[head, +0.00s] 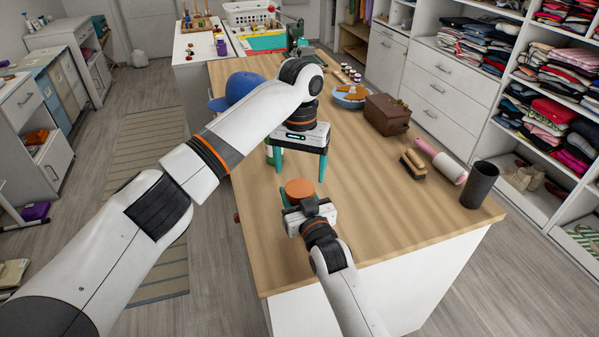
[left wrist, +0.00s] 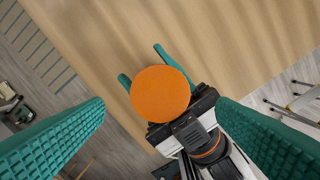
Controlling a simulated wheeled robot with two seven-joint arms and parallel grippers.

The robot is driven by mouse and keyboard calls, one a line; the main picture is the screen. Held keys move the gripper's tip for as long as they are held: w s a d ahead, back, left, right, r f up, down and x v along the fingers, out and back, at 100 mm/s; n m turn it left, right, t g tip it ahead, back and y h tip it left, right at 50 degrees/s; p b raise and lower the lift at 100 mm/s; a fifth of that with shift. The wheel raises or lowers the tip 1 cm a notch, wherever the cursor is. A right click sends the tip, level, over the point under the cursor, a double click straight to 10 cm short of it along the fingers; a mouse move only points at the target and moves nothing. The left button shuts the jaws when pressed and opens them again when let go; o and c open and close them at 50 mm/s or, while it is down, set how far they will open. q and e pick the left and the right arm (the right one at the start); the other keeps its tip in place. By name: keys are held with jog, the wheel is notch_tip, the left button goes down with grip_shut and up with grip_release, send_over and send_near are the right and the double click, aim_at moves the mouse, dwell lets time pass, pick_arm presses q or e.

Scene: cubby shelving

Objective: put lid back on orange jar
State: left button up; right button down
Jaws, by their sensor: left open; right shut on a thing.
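A flat, round orange top (head: 299,189) sits over the fingers of my right gripper (head: 290,200) near the table's front left; the orange top also shows in the left wrist view (left wrist: 160,94). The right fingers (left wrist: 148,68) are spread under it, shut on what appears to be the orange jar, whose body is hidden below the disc. I cannot tell from above how the lid and jar meet. My left gripper (head: 298,168) points down, open and empty, above and behind the orange top. Its teal fingers frame the orange top in the left wrist view (left wrist: 160,140).
On the wooden table (head: 400,215) stand a blue cap (head: 240,86), a brown box (head: 387,114), a blue bowl (head: 350,97), a brush (head: 413,163), a lint roller (head: 443,164) and a dark cup (head: 479,185). The table's middle right is clear.

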aim_at(299, 188)
pick_arm(q)
jog(key=shift+c, duration=0.3)
jog(key=r+n, duration=0.1)
jog(key=n, duration=0.1)
jog(key=shift+n, duration=0.3)
jog(key=r+n, duration=0.1)
jog(key=n, duration=0.1)
jog(key=r+n, duration=0.1)
jog(key=n, duration=0.1)
jog(key=shift+n, duration=0.3)
jog(key=shift+f, duration=0.15)
jog(key=shift+f, duration=3.9)
jog(key=shift+c, duration=0.6)
jog(key=c, duration=0.9)
jog(key=m, duration=0.6)
jog(key=shift+m, duration=0.3)
